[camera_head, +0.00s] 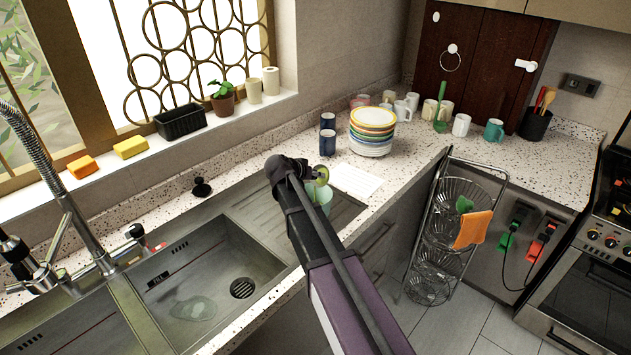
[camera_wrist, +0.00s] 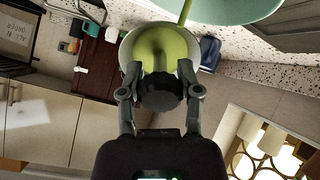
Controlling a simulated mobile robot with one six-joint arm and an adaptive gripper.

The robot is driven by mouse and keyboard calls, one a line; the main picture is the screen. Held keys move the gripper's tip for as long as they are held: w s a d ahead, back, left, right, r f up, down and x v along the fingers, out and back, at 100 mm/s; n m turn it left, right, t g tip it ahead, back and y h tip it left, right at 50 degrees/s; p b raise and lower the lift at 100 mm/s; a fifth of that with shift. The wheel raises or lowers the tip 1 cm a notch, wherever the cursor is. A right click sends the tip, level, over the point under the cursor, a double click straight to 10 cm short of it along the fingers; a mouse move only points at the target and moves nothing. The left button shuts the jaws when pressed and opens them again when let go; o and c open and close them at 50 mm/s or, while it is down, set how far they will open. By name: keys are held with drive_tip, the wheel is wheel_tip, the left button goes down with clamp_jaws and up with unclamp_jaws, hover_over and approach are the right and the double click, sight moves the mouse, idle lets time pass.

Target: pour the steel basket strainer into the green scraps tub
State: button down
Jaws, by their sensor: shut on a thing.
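My gripper (camera_wrist: 160,88) is shut on the black knob-like handle of the steel basket strainer (camera_wrist: 133,50). The strainer is tilted, and its opening shows green contents (camera_wrist: 160,50) in the wrist view. A thin green streak (camera_wrist: 186,10) runs from the strainer's rim toward the pale green scraps tub (camera_wrist: 235,8), which is cut off by the frame's top edge. In the head view, the strainer (camera_head: 321,175) is small at the end of my arm, just above the tub (camera_head: 324,196). My arm hides part of the tub.
The tub stands by the sink's ribbed drainboard (camera_head: 262,215). A white sheet (camera_head: 355,180) lies to its right. Stacked plates (camera_head: 371,138) and dark blue cups (camera_head: 327,142) stand behind. A wire basket rack (camera_head: 440,240) stands on the floor at right.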

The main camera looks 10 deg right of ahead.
drive_tip(key=shift+s+a+f+t+h+b, duration=0.3)
drive_tip(key=shift+t+h+b, duration=0.3)
drive_tip(key=shift+b, duration=0.9)
drive_tip(key=shift+s+a+f+t+h+b, duration=0.15)
drive_tip(key=shift+a+f+t+h+b, duration=0.2)
drive_tip(key=shift+h+b, duration=0.8)
drive_tip(key=t+h+b, duration=0.1)
drive_tip(key=b, duration=0.2)
drive_tip(key=a+f+t+h+b, duration=0.1)
drive_tip(key=b, duration=0.3)
drive_tip(key=s+t+h+b, duration=0.1)
drive_tip(key=h+b, duration=0.1)
drive_tip(key=b, duration=0.2)
drive_tip(key=shift+a+f+t, duration=0.2)
drive_tip(key=shift+f+t, duration=0.05)
drive_tip(key=shift+s+r+b, duration=0.1)
drive_tip(key=shift+b, duration=0.35)
